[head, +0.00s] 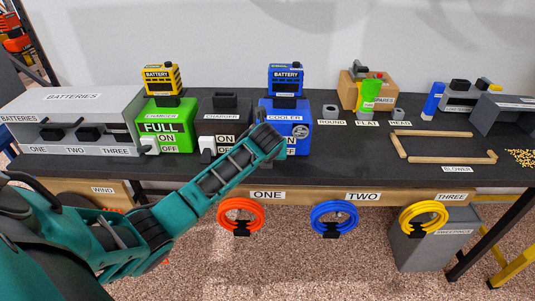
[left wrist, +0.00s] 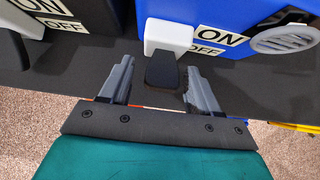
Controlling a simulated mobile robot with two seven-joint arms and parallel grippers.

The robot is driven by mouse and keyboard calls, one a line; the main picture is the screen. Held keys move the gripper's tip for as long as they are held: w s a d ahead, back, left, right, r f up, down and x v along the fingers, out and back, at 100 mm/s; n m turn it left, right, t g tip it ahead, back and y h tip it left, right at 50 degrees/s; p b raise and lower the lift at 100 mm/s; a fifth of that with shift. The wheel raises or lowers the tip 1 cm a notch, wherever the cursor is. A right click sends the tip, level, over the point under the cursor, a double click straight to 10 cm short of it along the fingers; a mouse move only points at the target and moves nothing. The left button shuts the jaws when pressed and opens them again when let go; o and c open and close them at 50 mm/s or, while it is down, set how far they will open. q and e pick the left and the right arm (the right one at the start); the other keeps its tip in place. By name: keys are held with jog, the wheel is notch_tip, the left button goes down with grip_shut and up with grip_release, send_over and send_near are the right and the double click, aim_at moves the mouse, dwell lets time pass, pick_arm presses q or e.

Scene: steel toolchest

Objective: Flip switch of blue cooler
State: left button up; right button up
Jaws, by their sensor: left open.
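In the head view, my left arm's end covers the cooler's lower left front and hides the switch. My right gripper is out of view.
A black charger (head: 223,116) with a white switch (head: 207,146) stands left of the cooler. A green charger (head: 166,124) and a grey battery rack (head: 72,98) are farther left. Coiled hoses (head: 240,215) hang on the bench front.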

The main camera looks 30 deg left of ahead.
pick_arm(q)
jog(key=shift+r, duration=0.1)
jog(key=v, duration=1.2)
jog(key=shift+s+r, duration=0.25)
jog(key=shift+r, duration=0.05)
jog(key=shift+d+f, duration=0.1)
jog(key=shift+d, duration=0.05)
